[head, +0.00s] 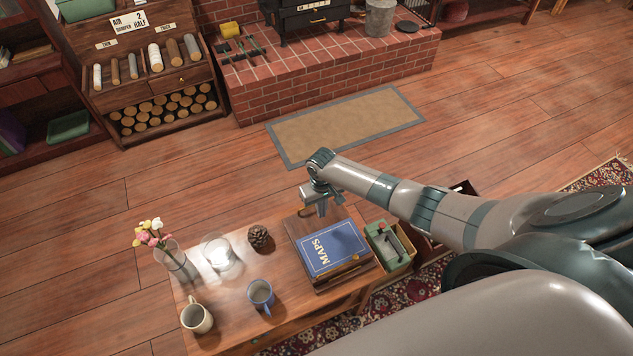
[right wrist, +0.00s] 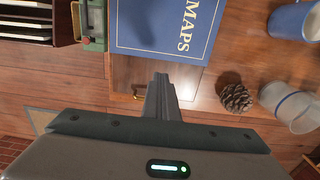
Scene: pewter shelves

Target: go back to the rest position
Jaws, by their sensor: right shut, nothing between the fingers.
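My right gripper (head: 321,205) is at the end of the arm that comes in from the right in the head view. It is above the far edge of the wooden table (head: 230,310), beside the blue MAPS book (head: 333,248). In the right wrist view its fingers (right wrist: 161,92) are together and empty, and the same book (right wrist: 165,25) lies just beyond them. My left gripper does not show.
On the table are a pinecone (head: 259,237), a glass (head: 217,252), a flower vase (head: 175,258), a blue mug (head: 260,296) and a cream mug (head: 197,318). A green box (head: 390,246) is right of the book. Open floor lies beyond, up to the brick hearth (head: 330,75).

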